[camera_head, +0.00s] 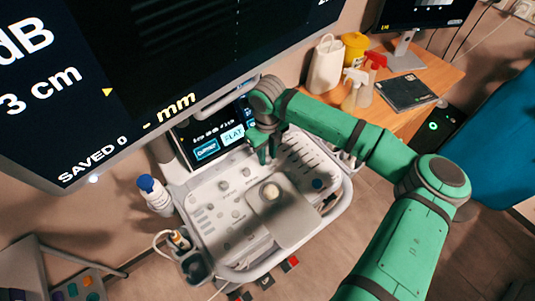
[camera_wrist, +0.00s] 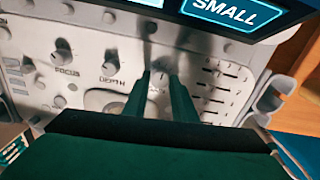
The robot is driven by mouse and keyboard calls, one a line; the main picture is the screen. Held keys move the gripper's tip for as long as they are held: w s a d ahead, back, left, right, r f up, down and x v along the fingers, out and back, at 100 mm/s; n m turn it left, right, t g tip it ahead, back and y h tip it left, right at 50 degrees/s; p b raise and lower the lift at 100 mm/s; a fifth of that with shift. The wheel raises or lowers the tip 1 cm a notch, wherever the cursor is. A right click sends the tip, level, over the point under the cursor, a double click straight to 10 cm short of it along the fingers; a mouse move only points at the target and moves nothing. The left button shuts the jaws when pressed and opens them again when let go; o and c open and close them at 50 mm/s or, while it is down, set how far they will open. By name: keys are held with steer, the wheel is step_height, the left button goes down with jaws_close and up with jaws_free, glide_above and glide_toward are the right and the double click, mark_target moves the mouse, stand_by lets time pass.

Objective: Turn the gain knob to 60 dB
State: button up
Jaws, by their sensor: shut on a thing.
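The ultrasound console's grey control panel (camera_head: 205,205) lies below its small screen. My gripper (camera_head: 264,157) reaches down to the panel's upper edge, just under that screen. In the wrist view, its dark green fingers (camera_wrist: 161,82) are shut around a small pale knob (camera_wrist: 160,76), right of the knob (camera_wrist: 112,56) labelled DEPTH and the knob (camera_wrist: 62,52) labelled FOCUS. Any label of the held knob is hidden. The large monitor (camera_head: 110,75) shows "dB", but its number is cut off by the picture edge.
Slider slots (camera_wrist: 222,88) lie right of my fingers. A small lit screen (camera_head: 207,150) stands close behind. A blue-capped bottle (camera_head: 155,194) hangs at the console's left. A wooden desk (camera_head: 435,75) with spray bottles (camera_head: 354,88) stands at the upper right.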

mark_target(268, 158)
steer(key=shift+d+m, duration=0.1)
steer(key=shift+m, duration=0.5)
steer(key=o, duration=1)
steer(key=shift+o, duration=0.2)
step_height(268, 158, up, 11)
steer(key=shift+f, duration=0.1)
